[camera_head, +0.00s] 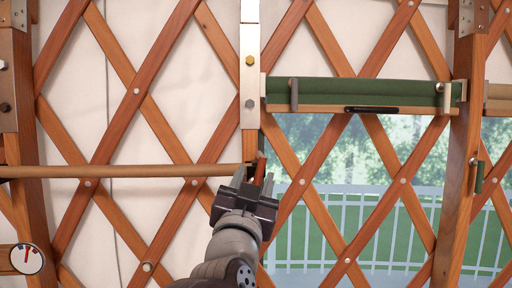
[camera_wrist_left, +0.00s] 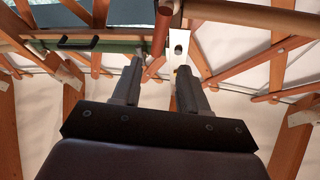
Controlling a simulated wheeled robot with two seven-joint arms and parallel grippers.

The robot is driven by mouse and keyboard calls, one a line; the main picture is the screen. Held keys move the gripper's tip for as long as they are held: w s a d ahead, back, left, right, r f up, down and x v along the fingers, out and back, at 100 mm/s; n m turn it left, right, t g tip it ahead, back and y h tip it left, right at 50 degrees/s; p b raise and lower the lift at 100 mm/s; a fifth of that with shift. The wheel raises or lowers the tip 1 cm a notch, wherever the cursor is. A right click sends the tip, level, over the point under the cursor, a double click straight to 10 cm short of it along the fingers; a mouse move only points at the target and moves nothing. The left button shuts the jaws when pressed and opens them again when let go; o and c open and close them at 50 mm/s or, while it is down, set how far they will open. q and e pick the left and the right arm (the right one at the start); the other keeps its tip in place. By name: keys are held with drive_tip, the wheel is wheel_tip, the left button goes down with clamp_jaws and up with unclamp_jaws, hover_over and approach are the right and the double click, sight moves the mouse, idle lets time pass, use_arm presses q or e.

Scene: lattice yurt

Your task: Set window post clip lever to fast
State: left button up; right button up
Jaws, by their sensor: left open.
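A short red-brown lever (camera_head: 260,169) is at the lower end of the narrow middle post (camera_head: 250,95), just beyond my left gripper. I take it to be the clip lever, but its marking is not readable. My left gripper (camera_head: 254,180) is open, and its fingertips are close below the lever in the head view. In the left wrist view the red-brown lever (camera_wrist_left: 162,30) lies ahead of the open fingers (camera_wrist_left: 158,75), beside a pale metal bracket (camera_wrist_left: 179,45). I cannot tell whether a finger touches it. My right gripper is not in view.
A wooden rail (camera_head: 130,171) runs left from the middle post. A rolled green blind (camera_head: 350,92) with a black handle (camera_head: 371,109) hangs above the window. A green-handled fitting (camera_head: 479,177) is on the right post (camera_head: 461,185). A round dial (camera_head: 28,259) is at lower left.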

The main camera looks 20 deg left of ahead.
sight(261, 165)
use_arm(q)
drive_tip(key=p+x, duration=0.1)
drive_tip(key=x, duration=0.1)
drive_tip(key=p+x, duration=0.1)
drive_tip(key=x, duration=0.2)
drive_tip(key=p+x, duration=0.2)
drive_tip(key=x, duration=0.1)
drive_tip(key=shift+w+d+f, duration=0.1)
drive_tip(key=shift+d+f, duration=0.1)
drive_tip(key=shift+d, duration=0.1)
drive_tip(key=shift+w+a+r, duration=0.15)
drive_tip(key=shift+w, duration=0.25)
drive_tip(key=shift+w, duration=0.1)
